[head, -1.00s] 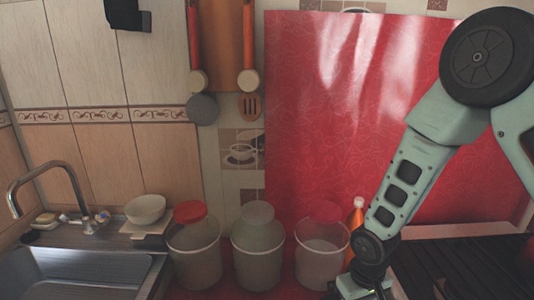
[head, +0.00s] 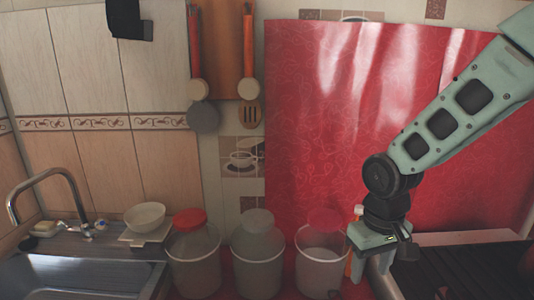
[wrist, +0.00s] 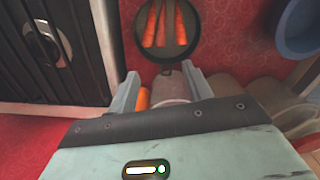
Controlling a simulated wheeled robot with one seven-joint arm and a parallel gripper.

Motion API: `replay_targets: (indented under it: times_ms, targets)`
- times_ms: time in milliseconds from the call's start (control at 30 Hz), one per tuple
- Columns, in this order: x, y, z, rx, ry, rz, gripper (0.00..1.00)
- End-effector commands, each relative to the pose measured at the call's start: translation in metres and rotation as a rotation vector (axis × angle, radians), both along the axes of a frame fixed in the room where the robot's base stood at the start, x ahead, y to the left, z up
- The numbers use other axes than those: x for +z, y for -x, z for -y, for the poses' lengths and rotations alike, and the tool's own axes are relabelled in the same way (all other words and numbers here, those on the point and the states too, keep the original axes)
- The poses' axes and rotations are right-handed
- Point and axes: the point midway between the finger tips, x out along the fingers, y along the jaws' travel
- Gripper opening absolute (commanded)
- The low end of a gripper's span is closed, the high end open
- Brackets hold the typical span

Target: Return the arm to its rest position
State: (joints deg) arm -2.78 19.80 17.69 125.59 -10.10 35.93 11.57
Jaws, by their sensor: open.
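My arm comes in from the right of the head view, its pale green forearm sloping down to the wrist. My gripper hangs at the arm's end, beside the right-hand jar and in front of the red sheet; its fingertips are hard to make out there. In the wrist view my gripper (wrist: 163,82) shows two grey fingers held apart, with nothing gripped between them. An orange object (wrist: 143,98) shows just past the left finger, and I cannot tell how far beyond it lies.
Three translucent jars, left (head: 194,262), middle (head: 258,265) and right (head: 322,268), stand on the counter. A white bowl (head: 145,216), a tap (head: 45,180) and a sink (head: 75,278) are at the left. A dark ridged surface (head: 470,268) lies at the right. Utensils hang above.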

Motion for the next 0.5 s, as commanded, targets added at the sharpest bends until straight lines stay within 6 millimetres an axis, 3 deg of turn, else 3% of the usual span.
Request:
replay_targets:
  times_ms: [133,233,367,500]
  targets:
    - [0.0,0.0,0.0,0.001,0.0,0.001,0.5]
    - [0.01,0.018,-0.014,0.043,-0.005,0.004,0.5]
    - [0.03,0.071,-0.041,0.151,-0.02,0.009,0.5]
    - [0.045,0.136,-0.059,0.274,-0.036,0.01,0.5]
